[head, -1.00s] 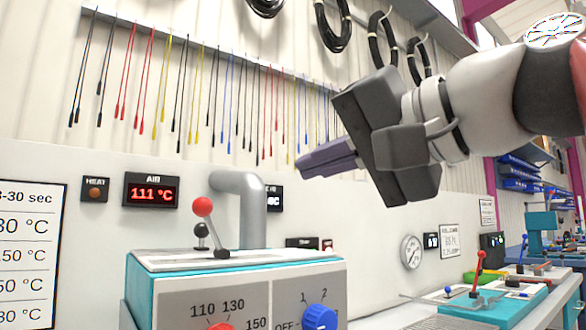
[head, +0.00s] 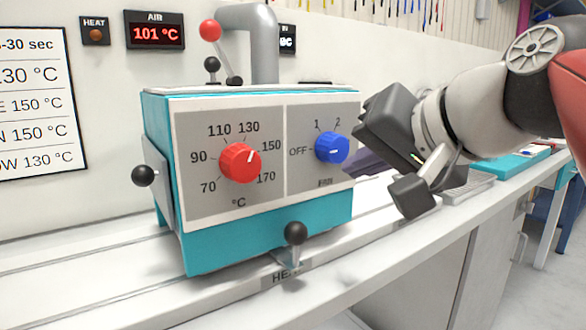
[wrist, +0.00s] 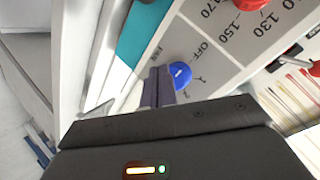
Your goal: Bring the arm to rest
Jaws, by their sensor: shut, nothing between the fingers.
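My gripper (head: 368,164) is shut and empty, at the right side of the teal control box (head: 260,240) in the head view. In the wrist view the shut fingers (wrist: 158,88) point toward the blue fan knob (wrist: 179,75). I cannot tell whether they touch it. The blue knob also shows in the head view (head: 331,148), pointing to OFF or near it. My arm reaches in from the right.
The box has a red temperature knob (head: 240,162), a red-tipped lever (head: 210,31) and black-tipped levers (head: 295,233). A grey pipe (head: 262,45) rises behind it. A display (head: 155,30) reads 101 °C. The white bench (head: 400,262) runs along the wall; open floor lies at the right.

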